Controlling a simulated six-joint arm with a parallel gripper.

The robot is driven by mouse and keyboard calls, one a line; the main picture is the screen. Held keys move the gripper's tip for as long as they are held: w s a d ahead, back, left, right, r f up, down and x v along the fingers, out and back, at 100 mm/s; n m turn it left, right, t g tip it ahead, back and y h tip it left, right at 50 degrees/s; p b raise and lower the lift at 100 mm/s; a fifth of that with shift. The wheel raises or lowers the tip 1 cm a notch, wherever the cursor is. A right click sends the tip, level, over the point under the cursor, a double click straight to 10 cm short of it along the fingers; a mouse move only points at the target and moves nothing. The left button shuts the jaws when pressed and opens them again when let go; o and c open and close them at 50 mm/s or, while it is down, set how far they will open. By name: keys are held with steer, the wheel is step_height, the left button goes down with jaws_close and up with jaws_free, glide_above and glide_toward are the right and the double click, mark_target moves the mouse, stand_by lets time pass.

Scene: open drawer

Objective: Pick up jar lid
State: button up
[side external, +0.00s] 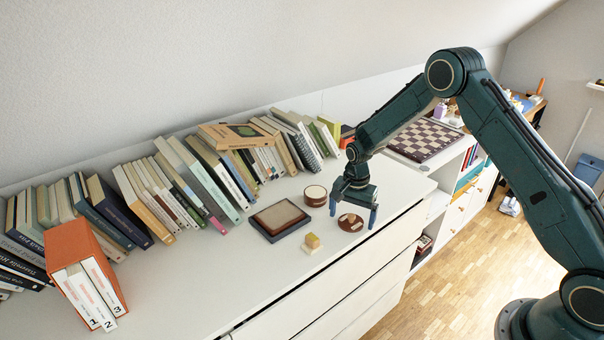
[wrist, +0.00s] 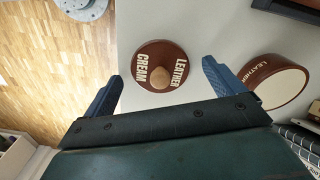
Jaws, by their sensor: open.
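My gripper (side external: 354,209) is above and close to the lid, pointing down. In the wrist view my gripper (wrist: 162,82) has its two blue fingers wide apart, with the lid seen between and just beyond their tips. Nothing is between the fingers. The open jar (side external: 315,195), brown with a pale top, stands beside the lid; it shows at the right in the wrist view (wrist: 275,82).
A brown-topped dark box (side external: 279,219) and a small yellow block on a pale base (side external: 312,243) lie left of the lid. Rows of books (side external: 190,180) line the wall. The cabinet's front edge (side external: 330,262) is close to the lid.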

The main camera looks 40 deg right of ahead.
mark_target(352, 215)
stand_by(0.4)
steer(key=c, duration=1.1)
steer(key=shift+o, duration=0.2)
steer(key=shift+r, duration=0.15)
step_height(352, 215, up, 20)
stand_by(0.5)
steer(key=w+a+f, duration=0.1)
steer(key=w+f, duration=0.8)
steer(key=w, duration=0.5)
steer(key=shift+a+f, duration=0.15)
steer(key=shift+f, duration=0.2)
